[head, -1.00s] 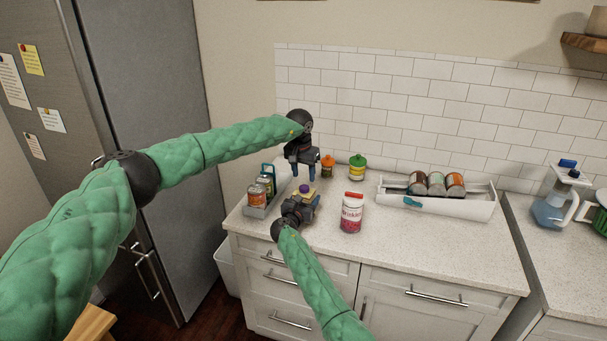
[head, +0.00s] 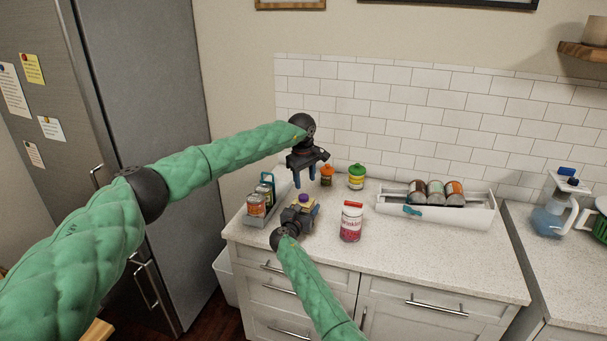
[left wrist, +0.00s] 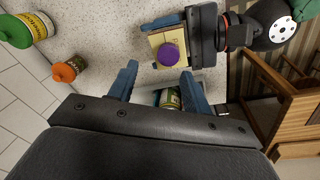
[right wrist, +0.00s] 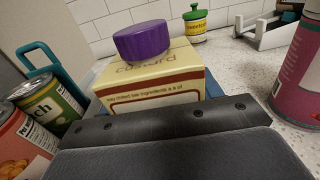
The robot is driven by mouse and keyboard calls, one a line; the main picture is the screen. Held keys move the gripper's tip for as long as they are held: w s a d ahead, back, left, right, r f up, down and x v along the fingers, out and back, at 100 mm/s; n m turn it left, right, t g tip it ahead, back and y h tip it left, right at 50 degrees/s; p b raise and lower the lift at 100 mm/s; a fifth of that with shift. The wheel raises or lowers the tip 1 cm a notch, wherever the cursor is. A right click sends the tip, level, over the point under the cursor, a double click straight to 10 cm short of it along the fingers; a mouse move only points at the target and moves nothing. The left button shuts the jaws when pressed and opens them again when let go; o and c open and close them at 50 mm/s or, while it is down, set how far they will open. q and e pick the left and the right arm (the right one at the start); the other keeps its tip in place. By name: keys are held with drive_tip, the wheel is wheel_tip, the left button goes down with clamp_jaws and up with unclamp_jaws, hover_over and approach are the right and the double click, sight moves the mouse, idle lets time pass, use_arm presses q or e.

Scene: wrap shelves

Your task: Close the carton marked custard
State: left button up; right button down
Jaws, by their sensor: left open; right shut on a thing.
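The custard carton (right wrist: 160,75) is a small yellowish box with "custard" on it, seen close in the right wrist view. A purple cap (right wrist: 143,40) sits on its top; I cannot tell how tight it is. In the head view the cap (head: 303,198) shows above my right gripper (head: 303,209), which is shut on the carton at the counter. The left wrist view shows the cap (left wrist: 168,54) from above. My left gripper (head: 304,181) is open and empty, fingers down, above and behind the carton, apart from the cap.
A grey caddy (head: 248,217) with cans and a teal handle stands left of the carton. A sprinkles jar (head: 351,222) stands to the right. An orange-lidded jar (head: 326,177) and a green-lidded jar (head: 356,178) stand behind. A white tray (head: 470,214) holds cans.

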sight(304, 196)
use_arm(q)
drive_tip(key=n, duration=0.7)
drive_tip(key=shift+d+r, duration=0.1)
drive_tip(key=shift+r, duration=0.15)
drive_tip(key=n, duration=0.7)
drive_tip(key=shift+r, duration=0.2)
drive_tip(key=n, duration=0.7)
drive_tip(key=shift+r, duration=0.2)
drive_tip(key=n, duration=0.7)
drive_tip(key=shift+r+g, duration=0.1)
drive_tip(key=shift+g, duration=0.2)
drive_tip(key=n, duration=0.7)
drive_tip(key=shift+r, duration=0.1)
drive_tip(key=n, duration=0.4)
drive_tip(key=shift+a+y, duration=0.25)
drive_tip(key=shift+y, duration=0.05)
drive_tip(key=shift+a+n+g, duration=0.1)
drive_tip(key=shift+n+g, duration=0.2)
drive_tip(key=shift+n, duration=1.4)
drive_tip(key=shift+f, duration=4)
